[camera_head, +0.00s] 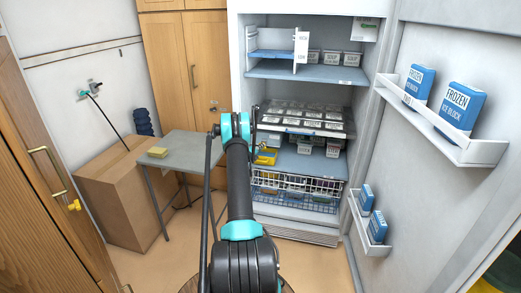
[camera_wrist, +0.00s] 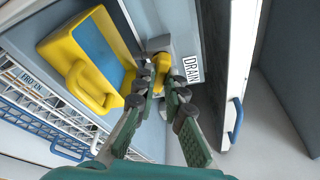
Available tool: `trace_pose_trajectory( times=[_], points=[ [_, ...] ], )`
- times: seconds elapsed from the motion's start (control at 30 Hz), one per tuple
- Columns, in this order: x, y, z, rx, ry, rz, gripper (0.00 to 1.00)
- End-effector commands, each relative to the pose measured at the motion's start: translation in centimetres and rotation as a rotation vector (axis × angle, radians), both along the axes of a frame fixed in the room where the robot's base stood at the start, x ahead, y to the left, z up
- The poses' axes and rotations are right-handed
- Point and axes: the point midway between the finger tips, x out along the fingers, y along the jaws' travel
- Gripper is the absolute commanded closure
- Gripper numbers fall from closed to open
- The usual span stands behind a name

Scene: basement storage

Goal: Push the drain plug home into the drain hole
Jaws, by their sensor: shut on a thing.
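The yellow drain plug (camera_wrist: 160,62) sits between my fingertips in the wrist view, in front of a grey block (camera_wrist: 158,43) beside a white DRAIN label (camera_wrist: 191,69). My gripper (camera_wrist: 162,86) is shut on the plug. The drain hole itself is hidden, and I cannot tell how deep the plug sits. In the head view my arm reaches into the open freezer and hides the gripper and plug.
A yellow tray with a blue inside (camera_wrist: 105,80) lies close left of my fingers; it also shows in the head view (camera_head: 265,156). Wire baskets (camera_head: 295,190) are below. The open freezer door (camera_head: 440,60) stands right, with shelves of blue ice blocks (camera_head: 465,105).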

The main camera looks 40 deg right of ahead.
Motion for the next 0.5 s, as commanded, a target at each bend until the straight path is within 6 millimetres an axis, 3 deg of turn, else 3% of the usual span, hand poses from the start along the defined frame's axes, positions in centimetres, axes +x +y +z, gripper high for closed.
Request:
trace_pose_trajectory(
  times=[0.37, 0.4, 0.5],
  points=[
    [0.54, -0.66, -0.02, 0.0, 0.0, 0.0, 1.0],
    [0.54, -0.64, -0.01, 0.0, 0.0, 0.0, 0.86],
    [0.54, -0.63, -0.01, 0.0, 0.0, 0.0, 0.73]
  ],
)
